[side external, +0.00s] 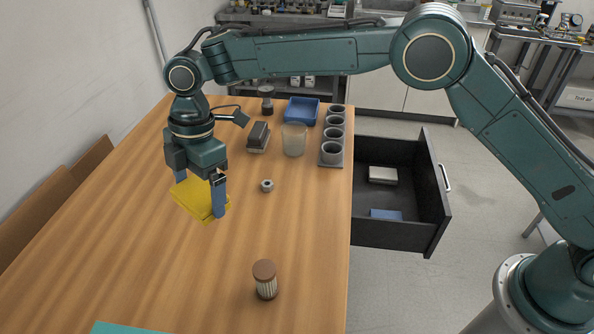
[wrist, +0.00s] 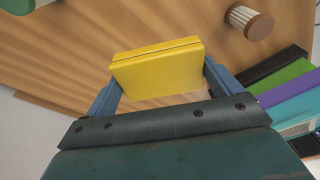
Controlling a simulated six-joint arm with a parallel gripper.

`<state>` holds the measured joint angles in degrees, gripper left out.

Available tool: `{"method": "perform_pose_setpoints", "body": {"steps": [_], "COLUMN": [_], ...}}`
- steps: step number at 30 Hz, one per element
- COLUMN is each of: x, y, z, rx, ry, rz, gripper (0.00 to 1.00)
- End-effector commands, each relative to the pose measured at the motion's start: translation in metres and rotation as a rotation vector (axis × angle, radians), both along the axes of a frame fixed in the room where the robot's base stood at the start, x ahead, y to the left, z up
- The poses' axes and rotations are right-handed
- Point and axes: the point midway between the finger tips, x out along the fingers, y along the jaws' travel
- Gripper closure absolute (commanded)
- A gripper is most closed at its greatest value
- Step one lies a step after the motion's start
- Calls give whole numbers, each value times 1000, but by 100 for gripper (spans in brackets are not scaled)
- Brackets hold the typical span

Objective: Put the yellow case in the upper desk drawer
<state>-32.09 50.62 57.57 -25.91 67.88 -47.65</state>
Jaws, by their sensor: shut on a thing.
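The yellow case (side external: 201,198) is a flat box at the left side of the wooden desk in the side view. My gripper (side external: 200,194) is shut on it, with one blue finger at each side. In the wrist view the yellow case (wrist: 158,68) spans between the two fingers of my gripper (wrist: 160,82). I cannot tell whether the case touches the desk top. The desk drawer (side external: 430,195) stands open at the desk's right side. A light box (side external: 383,175) and a blue item (side external: 386,214) lie inside it, with bare floor around them.
A small metal nut-like part (side external: 267,185) lies right of the case. A brown-capped jar (side external: 265,280) stands near the front. A frosted cup (side external: 294,139), a cup rack (side external: 332,160), a blue tray (side external: 301,111) and a dark block (side external: 258,137) stand towards the back.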

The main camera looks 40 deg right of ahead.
Motion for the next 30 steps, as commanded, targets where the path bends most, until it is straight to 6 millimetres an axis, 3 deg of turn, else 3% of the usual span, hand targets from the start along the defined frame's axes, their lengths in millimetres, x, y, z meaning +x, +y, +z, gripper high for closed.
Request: {"method": "perform_pose_setpoints", "body": {"steps": [1, 6, 13, 23, 30], "x": [7, 25, 35, 21, 5], "y": [-19, -80, -165, -289, -377], "z": [5, 14, 24, 30, 8], "rx": [1, 1, -1, -13, -27], "ry": [3, 11, 16, 12, 12], "rz": [-74, -328, -669, -1168, -1583], "gripper": [34, 34, 34, 34, 34]}}
